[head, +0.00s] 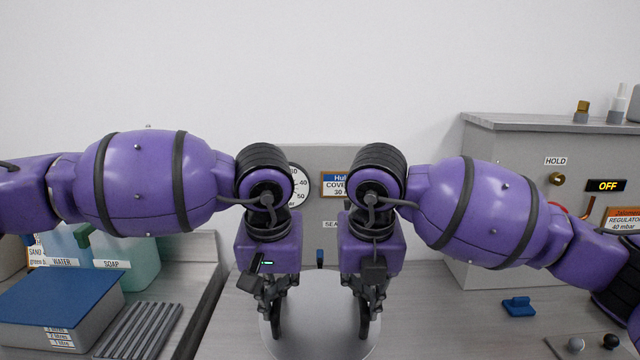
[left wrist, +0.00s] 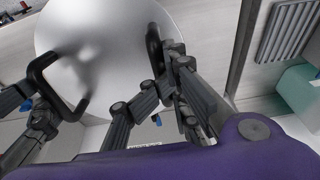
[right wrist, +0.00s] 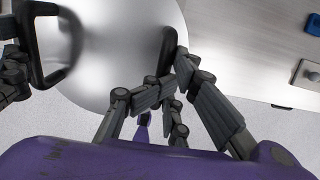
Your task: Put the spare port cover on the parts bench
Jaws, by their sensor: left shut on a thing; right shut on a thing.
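The port cover (head: 320,330) is a round, pale metal disc with two black handles, low in the middle of the head view. My left gripper (head: 275,310) is shut on its left handle, also seen in the left wrist view (left wrist: 154,48). My right gripper (head: 367,310) is shut on its right handle, also seen in the right wrist view (right wrist: 167,50). The disc lies roughly flat over the grey bench top (head: 430,320); I cannot tell whether it touches it. Its near edge is cut off in the head view.
A blue-lidded box (head: 60,295) and a ribbed grey rack (head: 138,330) are at left, with a green soap container (head: 140,275) behind. A grey cabinet (head: 500,200) stands at right. A blue part (head: 518,306) and a plate with knobs (head: 590,347) lie before it.

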